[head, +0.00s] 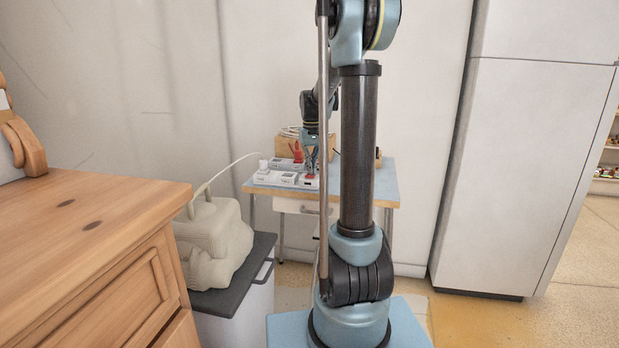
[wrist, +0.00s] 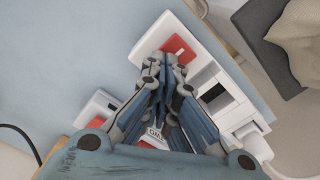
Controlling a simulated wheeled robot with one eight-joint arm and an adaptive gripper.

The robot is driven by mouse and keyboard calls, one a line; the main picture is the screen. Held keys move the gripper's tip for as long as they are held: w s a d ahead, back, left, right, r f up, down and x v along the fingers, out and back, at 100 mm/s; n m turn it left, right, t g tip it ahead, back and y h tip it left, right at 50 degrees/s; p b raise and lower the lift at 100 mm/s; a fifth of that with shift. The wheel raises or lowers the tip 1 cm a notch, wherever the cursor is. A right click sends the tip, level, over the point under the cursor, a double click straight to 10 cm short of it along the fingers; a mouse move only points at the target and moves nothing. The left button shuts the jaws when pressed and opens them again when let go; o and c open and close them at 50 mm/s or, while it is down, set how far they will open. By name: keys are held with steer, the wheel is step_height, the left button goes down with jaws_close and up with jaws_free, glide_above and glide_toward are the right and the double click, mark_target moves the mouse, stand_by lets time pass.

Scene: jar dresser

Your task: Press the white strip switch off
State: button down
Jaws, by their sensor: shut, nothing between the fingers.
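White switch strips (head: 275,178) lie on the small blue-topped table in the head view. In the wrist view one white strip (wrist: 209,68) runs from top centre to lower right, with a red rocker switch (wrist: 180,47) and a dark switch or socket. Another white piece with red (wrist: 95,122) lies at the left. My gripper (wrist: 165,62) is shut and empty, fingers together over the strips, tips close to the red rocker. Whether they touch it I cannot tell. In the head view my gripper (head: 311,168) is down at the strips. My fingers hide part of the strips.
The blue-topped table (head: 385,185) stands against the wall, with a wooden box (head: 322,147) at its back. A red item (head: 297,152) stands among the strips. A wooden dresser (head: 85,230), a beige bag-like object (head: 212,240) on a grey-topped cabinet, and a tall white cabinet (head: 525,150) flank it.

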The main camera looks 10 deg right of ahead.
steer(key=shift+r, duration=3.45)
steer(key=shift+s, duration=0.25)
steer(key=s+f+t, duration=0.1)
steer(key=s+f, duration=0.1)
steer(key=s, duration=0.9)
steer(key=s+f, duration=0.2)
steer(key=s, duration=0.8)
steer(key=s+f+m+t, duration=0.1)
steer(key=s+f, duration=1.1)
steer(key=s, duration=0.3)
steer(key=shift+s+a+f, duration=0.15)
steer(key=shift+s, duration=0.1)
